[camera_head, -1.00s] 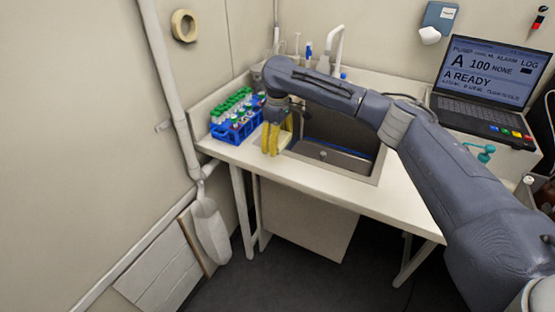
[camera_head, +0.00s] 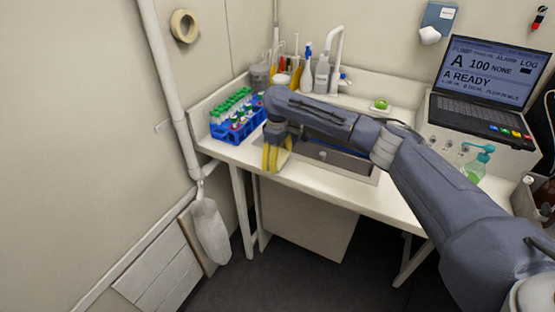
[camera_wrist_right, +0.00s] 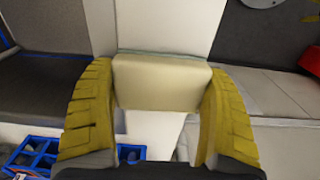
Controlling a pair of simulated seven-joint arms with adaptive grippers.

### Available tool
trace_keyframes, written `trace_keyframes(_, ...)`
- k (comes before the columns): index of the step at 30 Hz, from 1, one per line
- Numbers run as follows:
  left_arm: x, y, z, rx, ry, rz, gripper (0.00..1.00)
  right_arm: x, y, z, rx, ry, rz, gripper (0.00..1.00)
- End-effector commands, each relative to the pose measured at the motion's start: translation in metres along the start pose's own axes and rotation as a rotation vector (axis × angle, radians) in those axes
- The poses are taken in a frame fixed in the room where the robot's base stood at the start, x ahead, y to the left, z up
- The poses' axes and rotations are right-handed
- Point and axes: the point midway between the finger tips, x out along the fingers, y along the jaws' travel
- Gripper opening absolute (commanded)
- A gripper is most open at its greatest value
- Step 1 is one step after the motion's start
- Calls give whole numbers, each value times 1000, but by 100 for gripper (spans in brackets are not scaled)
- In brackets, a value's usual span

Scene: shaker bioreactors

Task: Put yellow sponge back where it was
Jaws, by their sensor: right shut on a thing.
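The yellow sponge (camera_wrist_right: 160,82) is a pale yellow block, seen across the middle of the right wrist view with a thin greenish line along its far edge. My right gripper (camera_head: 277,158) has darker yellow ribbed fingers and is shut on the sponge, one finger at each end. In the head view the gripper points down at the front left of the counter, by the sink's left side; the sponge is small and mostly hidden between the fingers there. I cannot tell whether it touches the counter. My left gripper is not in view.
A blue tube rack (camera_head: 237,133) with green- and white-capped tubes stands left of the gripper. The sink (camera_head: 335,158) lies right of it. Several bottles (camera_head: 306,72) stand behind. A green item (camera_head: 380,105), soap bottle (camera_head: 477,165) and laptop (camera_head: 490,85) are to the right.

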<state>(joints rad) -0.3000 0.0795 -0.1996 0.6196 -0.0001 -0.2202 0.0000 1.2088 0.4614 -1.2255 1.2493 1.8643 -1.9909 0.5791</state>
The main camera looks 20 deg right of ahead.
Motion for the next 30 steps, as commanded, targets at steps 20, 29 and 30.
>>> trace_keyframes(20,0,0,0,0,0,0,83,2,0,0,0,0,0,100)
trace_keyframes(29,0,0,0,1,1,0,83,-30,1,0,-1,1,4,100)
trace_keyframes(30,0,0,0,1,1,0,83,-38,1,0,-1,2,3,100)
